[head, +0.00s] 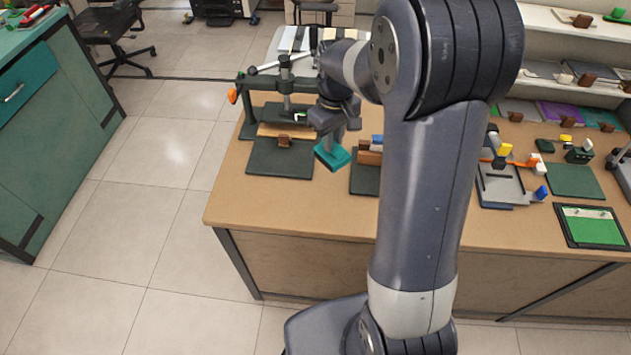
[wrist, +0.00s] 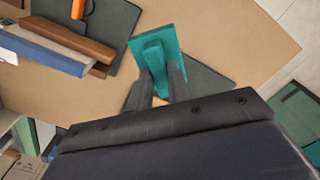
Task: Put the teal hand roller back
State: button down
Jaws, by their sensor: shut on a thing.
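The teal hand roller (head: 333,157) is held at the lower end of my gripper (head: 331,138), near the front left of the tan table (head: 290,208). It looks tilted and appears above the table top; the exact gap is hard to judge. In the wrist view the teal roller (wrist: 152,45) shows as a flat teal plate with a raised teal part, and my gripper (wrist: 158,82) is shut on that raised part. My arm hides the middle of the table in the head view.
Brown blocks (head: 369,156) on another dark mat (head: 362,185) are close on the right. Shelves (head: 565,45) stand at the back right.

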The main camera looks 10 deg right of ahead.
notch_tip(320, 180, down, 10)
jog(key=shift+a+r+p, duration=0.1)
jog(key=shift+p, duration=0.55)
jog(key=shift+s+f+b, duration=0.25)
jog(key=shift+f+b, duration=0.35)
jog(key=shift+f, duration=0.1)
jog(key=c, duration=1.5)
grip_release()
jog(key=shift+w+f, duration=0.1)
jog(key=shift+w, duration=0.1)
jog(key=shift+o, duration=0.9)
